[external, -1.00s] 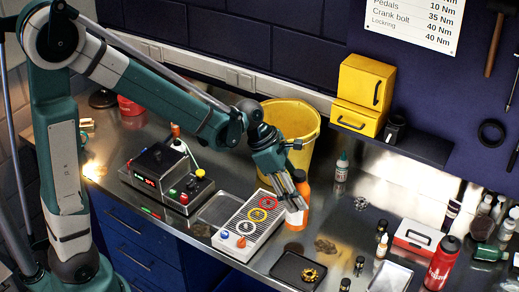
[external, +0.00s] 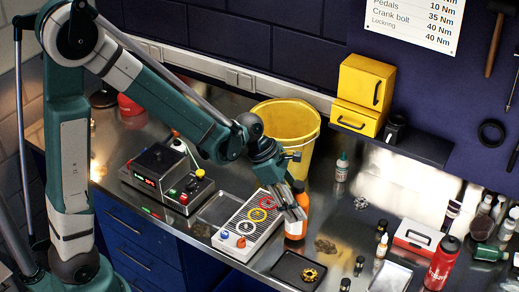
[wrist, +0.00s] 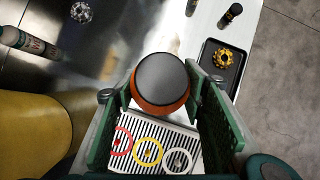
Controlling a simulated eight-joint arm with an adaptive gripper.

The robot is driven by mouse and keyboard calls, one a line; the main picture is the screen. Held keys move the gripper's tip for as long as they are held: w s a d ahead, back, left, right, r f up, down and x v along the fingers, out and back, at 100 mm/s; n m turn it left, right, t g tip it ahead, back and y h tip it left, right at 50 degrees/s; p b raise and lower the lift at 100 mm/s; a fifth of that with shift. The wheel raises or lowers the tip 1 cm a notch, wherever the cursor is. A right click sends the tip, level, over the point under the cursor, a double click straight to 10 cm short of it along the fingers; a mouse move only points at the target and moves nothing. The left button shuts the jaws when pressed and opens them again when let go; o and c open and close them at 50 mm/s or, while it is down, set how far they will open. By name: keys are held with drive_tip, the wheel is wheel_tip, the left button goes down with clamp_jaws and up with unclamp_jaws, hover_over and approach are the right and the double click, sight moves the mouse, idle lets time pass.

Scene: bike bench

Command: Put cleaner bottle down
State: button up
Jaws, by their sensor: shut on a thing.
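The cleaner bottle is orange with a dark top (external: 296,229). It stands roughly upright in my gripper (external: 292,208), at the right end of the ribbed tray with coloured rings. In the wrist view the bottle (wrist: 160,88) sits between the two green fingers, seen from above with its round dark cap facing the camera. My gripper is shut on it. The fingers hide part of its side in the external view. I cannot tell whether its base touches the bench.
The ribbed tray (external: 249,222) with red, yellow and grey rings lies just left of the bottle. A yellow bucket (external: 285,128) stands behind it. A black tray (external: 298,270) with a gold cog lies in front. Bare steel bench (external: 335,215) shows to the right.

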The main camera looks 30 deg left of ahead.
drive_tip(key=shift+f, duration=0.9)
drive_tip(key=o, duration=1.2)
drive_tip(key=shift+r, duration=0.2)
drive_tip(key=shift+v, duration=5.95)
